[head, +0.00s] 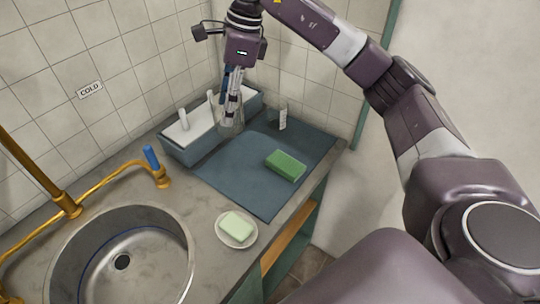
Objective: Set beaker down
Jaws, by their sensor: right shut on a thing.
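A clear glass beaker (231,125) is at the back of the counter, at the back left edge of the blue-grey mat (228,170). My right gripper (232,108) points down from above and is shut on the beaker, with its fingers at the beaker's upper part. The beaker looks upright. I cannot tell whether its base touches the mat or is slightly above it. My left gripper is not in view.
A blue-grey box (191,151) with white upright pieces is close left of the beaker. A green sponge (286,165) lies on the mat. A soap dish (237,241) and sink (75,268) are nearer.

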